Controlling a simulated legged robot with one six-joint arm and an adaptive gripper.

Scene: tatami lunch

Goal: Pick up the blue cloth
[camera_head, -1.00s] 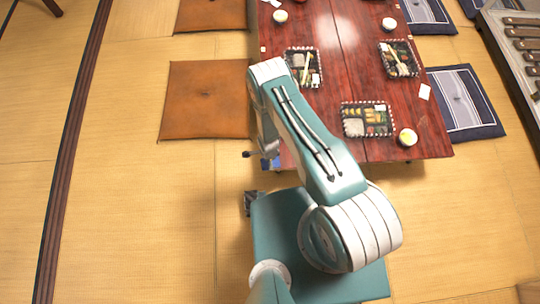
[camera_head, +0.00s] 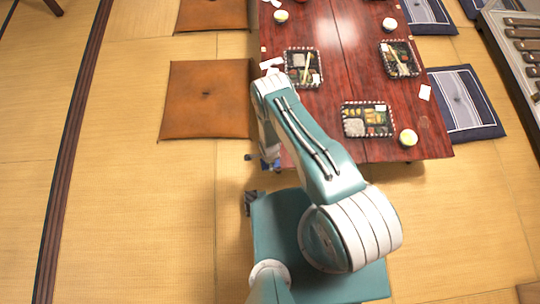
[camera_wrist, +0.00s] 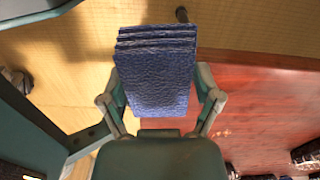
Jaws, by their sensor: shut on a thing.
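The blue cloth (camera_wrist: 157,88) is a folded, layered, textured block in the wrist view. My gripper (camera_wrist: 160,72) is shut on it, with one finger along each side. The cloth is above the boundary between the tatami floor and the red table, as seen in the wrist view. In the head view my gripper is at the left edge of the table, mostly hidden under my arm, and only a small bit of blue shows there.
The red wooden table (camera_head: 345,75) carries several bento boxes, including one near its front (camera_head: 367,120), and cups such as the near right one (camera_head: 408,138). A brown cushion (camera_head: 206,100) lies left of the table, a navy cushion (camera_head: 465,103) to its right. Tatami (camera_head: 125,210) is free at the left.

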